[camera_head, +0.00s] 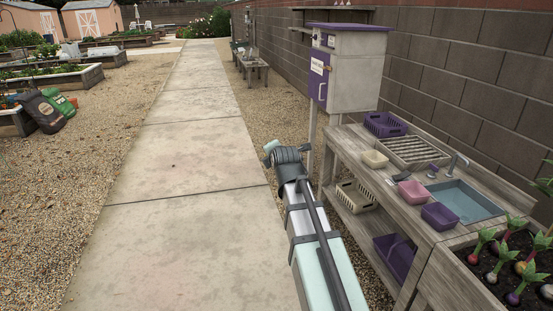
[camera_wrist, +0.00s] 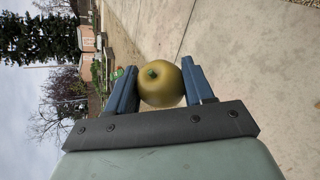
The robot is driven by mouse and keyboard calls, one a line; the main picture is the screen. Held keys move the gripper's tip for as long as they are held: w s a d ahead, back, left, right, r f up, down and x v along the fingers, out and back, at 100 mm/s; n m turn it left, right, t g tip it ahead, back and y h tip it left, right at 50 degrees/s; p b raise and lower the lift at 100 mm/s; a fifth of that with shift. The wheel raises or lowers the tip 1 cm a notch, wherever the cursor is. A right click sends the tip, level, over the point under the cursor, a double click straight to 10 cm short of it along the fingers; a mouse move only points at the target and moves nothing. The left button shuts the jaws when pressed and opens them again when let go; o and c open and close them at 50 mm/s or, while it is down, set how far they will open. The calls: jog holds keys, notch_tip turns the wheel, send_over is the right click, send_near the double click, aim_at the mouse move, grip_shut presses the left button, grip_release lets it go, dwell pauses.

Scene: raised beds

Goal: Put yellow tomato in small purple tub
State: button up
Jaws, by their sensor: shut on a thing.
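In the wrist view, my gripper (camera_wrist: 160,87) is shut on the yellow tomato (camera_wrist: 160,85), a round yellow-green fruit with a small green stem spot. Both blue fingers press on its sides, and the concrete path shows behind it. In the head view, my arm reaches out over the path's right edge, left of the bench; the fingers and the tomato are hidden there behind the wrist. The small purple tub (camera_head: 439,216) stands on the front of the wooden bench, to the right of my arm, and looks empty.
The wooden bench (camera_head: 352,143) also holds a pink tub (camera_head: 412,193), a cream tub (camera_head: 374,159), a purple basket (camera_head: 385,124) and a sink (camera_head: 465,202). A purple-and-grey cabinet (camera_head: 352,75) stands behind my arm. A planter of root vegetables (camera_head: 513,268) is at the lower right. The path (camera_head: 180,190) is clear.

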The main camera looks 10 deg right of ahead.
jog(key=s+d+f+m+g+h, duration=0.1)
jog(key=s+d+f+m+h, duration=0.1)
jog(key=d, duration=1.4)
jog(key=s+d+f+m+g+h, duration=0.1)
jog(key=d+f+m+g+h, duration=0.15)
jog(key=d, duration=1.35)
jog(key=m+g+h, duration=0.3)
jog(key=m+g, duration=0.3)
jog(key=m, duration=0.3)
send_over(443, 208)
jog(key=w+a, duration=0.1)
jog(key=a, duration=0.2)
notch_tip(443, 208, down, 9)
jog(key=s+m+g, duration=0.1)
jog(key=m, duration=0.1)
jog(key=s+a+f+m+g+y, duration=0.1)
jog(key=s+m+g, duration=0.2)
jog(key=m, duration=0.1)
jog(key=shift+s+a+f+g, duration=0.15)
jog(key=shift+s+a+g, duration=0.05)
jog(key=shift+g, duration=0.15)
jog(key=shift+f, duration=3.5)
jog(key=o, duration=1.3)
